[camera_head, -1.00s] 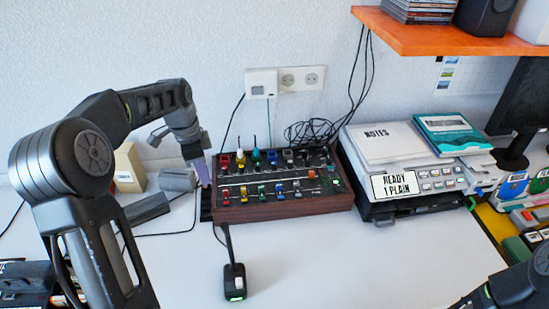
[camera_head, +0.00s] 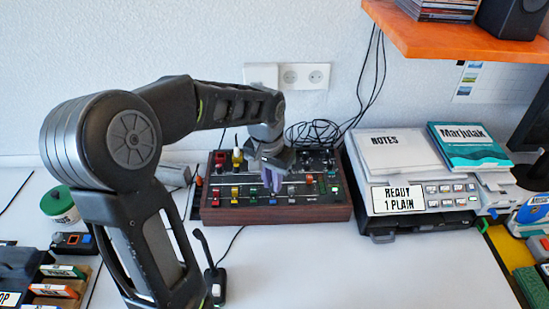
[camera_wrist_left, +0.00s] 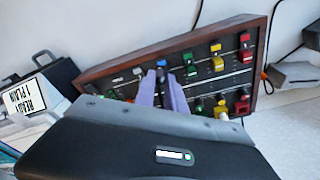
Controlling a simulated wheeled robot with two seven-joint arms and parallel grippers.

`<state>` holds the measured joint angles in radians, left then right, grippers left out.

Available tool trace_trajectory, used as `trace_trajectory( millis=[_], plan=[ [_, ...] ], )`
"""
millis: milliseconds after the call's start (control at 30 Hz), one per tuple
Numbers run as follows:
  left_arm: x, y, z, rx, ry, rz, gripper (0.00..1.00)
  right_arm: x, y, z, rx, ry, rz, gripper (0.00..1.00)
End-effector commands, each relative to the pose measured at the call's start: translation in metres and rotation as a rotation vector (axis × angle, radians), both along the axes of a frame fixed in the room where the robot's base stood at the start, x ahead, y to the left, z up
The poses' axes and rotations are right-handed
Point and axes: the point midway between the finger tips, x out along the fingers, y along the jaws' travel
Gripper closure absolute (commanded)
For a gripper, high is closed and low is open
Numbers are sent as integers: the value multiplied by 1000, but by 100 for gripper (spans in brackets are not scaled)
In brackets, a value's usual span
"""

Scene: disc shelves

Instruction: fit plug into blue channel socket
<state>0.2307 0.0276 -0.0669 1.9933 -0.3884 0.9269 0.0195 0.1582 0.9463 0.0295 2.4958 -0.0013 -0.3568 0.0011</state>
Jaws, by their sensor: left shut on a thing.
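A wood-sided channel box (camera_head: 280,213) with rows of coloured caps stands on the table; it also shows tilted in the left wrist view (camera_wrist_left: 100,70). My left gripper (camera_head: 273,184) points down over its middle, with purple fingers close together. In the left wrist view the fingertips (camera_wrist_left: 161,80) are at the blue channel, beside a blue cap (camera_wrist_left: 161,63). They are shut on a small dark piece, taken as the plug, mostly hidden between them. I cannot tell whether it touches a socket. My left wrist hides the back-row blue part in the head view. My right gripper is out of view.
A grey machine (camera_head: 420,195) with a notes book stands right of the box. A small black device (camera_head: 215,280) stands in front. A green-lidded tub (camera_head: 59,205) is at left. Loose black cables (camera_head: 315,132) lie behind.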

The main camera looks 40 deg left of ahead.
Motion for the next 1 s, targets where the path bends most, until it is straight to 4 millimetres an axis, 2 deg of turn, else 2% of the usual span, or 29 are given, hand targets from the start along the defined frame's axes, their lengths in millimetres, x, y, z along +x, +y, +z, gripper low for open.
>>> trace_trajectory(
  millis=[233, 367, 467, 800, 1000],
  plan=[
    [2, 1, 0, 0, 0, -2, 100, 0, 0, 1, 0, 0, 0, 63],
    [12, 9, 1, 0, 1, -2, 100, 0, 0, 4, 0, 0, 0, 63],
    [26, 23, 1, 1, 2, 0, 100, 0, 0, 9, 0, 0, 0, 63],
    [100, 84, 2, 0, 2, -1, 100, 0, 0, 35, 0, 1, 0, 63],
    [128, 107, 1, 0, 2, -3, 100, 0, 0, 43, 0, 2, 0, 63]
  ],
)
